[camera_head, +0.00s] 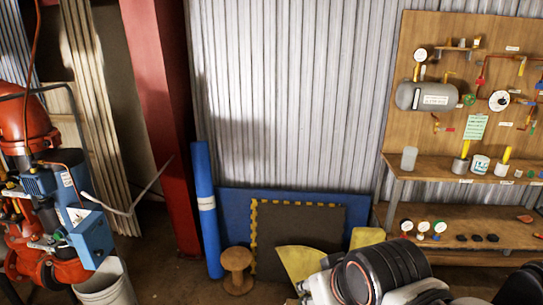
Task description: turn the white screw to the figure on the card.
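A wooden board (402,132) with pipes, gauges and fittings stands at the right. A pale green card (475,127) is fixed on it; its writing is too small to read. A white round part with a dark centre (499,101) sits on the board right of the card, beside copper pipe. I cannot tell whether this is the white screw or a dial, and no other white screw can be made out. My arm links show at the bottom right, below the board. My gripper is not in view.
A wooden shelf (413,166) below the board holds cups and small parts. A lower shelf (395,222) holds three gauges and dark pieces. A grey tank (425,96) hangs on the board. A red pillar (160,100), blue roll (205,205), spool (237,268) and red-blue machine stand left.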

